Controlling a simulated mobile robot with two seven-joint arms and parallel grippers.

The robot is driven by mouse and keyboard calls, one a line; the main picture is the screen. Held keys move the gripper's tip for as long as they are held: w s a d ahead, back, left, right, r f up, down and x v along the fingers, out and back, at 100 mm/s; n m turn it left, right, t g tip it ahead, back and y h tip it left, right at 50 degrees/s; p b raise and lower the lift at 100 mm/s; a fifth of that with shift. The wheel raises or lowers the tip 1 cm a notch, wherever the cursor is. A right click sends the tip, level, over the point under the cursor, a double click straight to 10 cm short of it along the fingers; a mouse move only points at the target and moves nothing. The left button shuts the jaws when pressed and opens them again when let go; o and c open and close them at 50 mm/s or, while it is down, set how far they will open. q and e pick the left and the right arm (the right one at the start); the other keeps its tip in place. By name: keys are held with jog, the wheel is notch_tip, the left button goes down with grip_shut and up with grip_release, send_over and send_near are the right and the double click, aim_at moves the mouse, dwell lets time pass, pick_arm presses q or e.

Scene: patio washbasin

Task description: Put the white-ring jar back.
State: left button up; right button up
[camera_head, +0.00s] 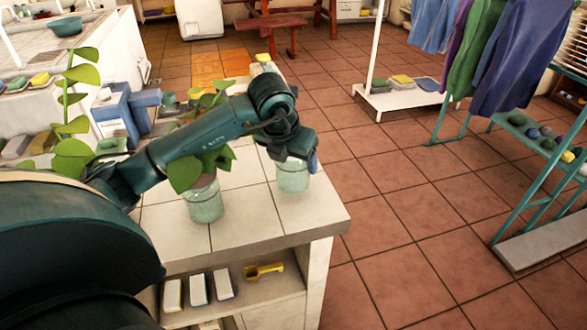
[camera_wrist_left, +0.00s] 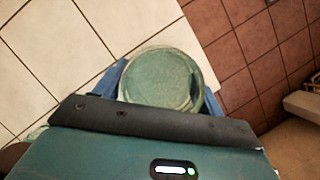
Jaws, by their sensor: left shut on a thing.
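My left gripper (camera_head: 299,163) comes down over the right side of the tiled counter and is shut on a pale green glass jar (camera_head: 293,181). In the left wrist view the jar (camera_wrist_left: 162,80) sits between the blue fingers and shows a round, pale rim. The gripper hides its upper part in the head view. I cannot tell whether its base touches the tiles, or clearly make out a white ring. A second pale green jar (camera_head: 204,205) stands upright on the counter to the left, with a leafy plant in it. My right gripper is not in view.
The tiled counter (camera_head: 240,233) has bare room in front of the jars. Its lower shelf holds several white blocks (camera_head: 198,289) and a yellow scoop (camera_head: 263,270). A blue box (camera_head: 118,113) stands behind my arm. A teal clothes rack (camera_head: 470,128) stands on the floor at right.

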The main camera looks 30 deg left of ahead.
pick_arm(q)
jog(key=shift+f, duration=1.55)
jog(key=o, duration=1.3)
jog(key=shift+r, duration=0.1)
